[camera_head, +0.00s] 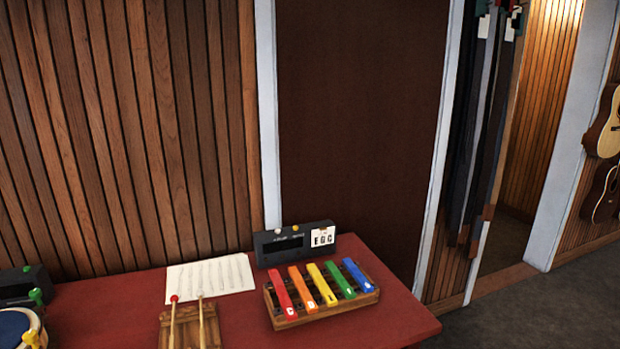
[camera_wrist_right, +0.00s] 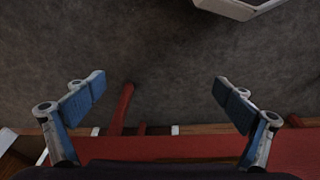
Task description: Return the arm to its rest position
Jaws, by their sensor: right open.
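My right gripper (camera_wrist_right: 160,95) shows in the right wrist view. Its two blue-padded fingers stand wide apart with nothing between them. Beyond the fingers is dark grey floor (camera_wrist_right: 160,50), and the red table (camera_wrist_right: 170,148) crosses the bottom of that view. Neither of my arms nor grippers shows in the head view. My left gripper is in neither view.
Straps (camera_head: 485,120) and guitars (camera_head: 605,130) hang at right.

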